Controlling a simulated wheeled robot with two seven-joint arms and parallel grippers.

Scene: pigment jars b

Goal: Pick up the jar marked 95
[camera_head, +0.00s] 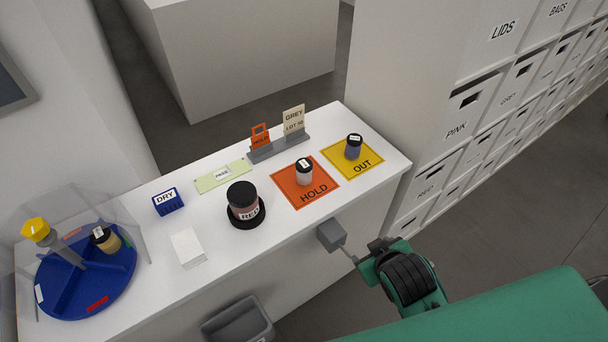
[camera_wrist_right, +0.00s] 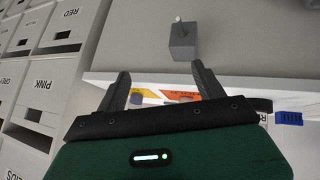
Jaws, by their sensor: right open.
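Several small black-lidded jars show in the head view; none has a number I can read, so I cannot tell which is 95. A pale jar (camera_head: 304,172) stands on the orange HOLD mat (camera_head: 290,196). A blue-grey jar (camera_head: 353,147) stands on the yellow OUT mat (camera_head: 372,170). A tan jar (camera_head: 105,240) stands on the blue turntable (camera_head: 75,297). My right gripper (camera_head: 366,257) is in front of the counter's front side, apart from the jars. In the right wrist view its two fingers (camera_wrist_right: 161,82) are spread with nothing held. My left gripper is out of view.
A larger jar labelled RED (camera_head: 243,201) stands on the white counter (camera_head: 225,262). A grey box (camera_head: 330,235) is at the counter's front side, near my right gripper. Sign holders (camera_head: 280,148) stand behind the mats. Clear panels surround the turntable. Labelled drawers (camera_head: 478,98) are at right.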

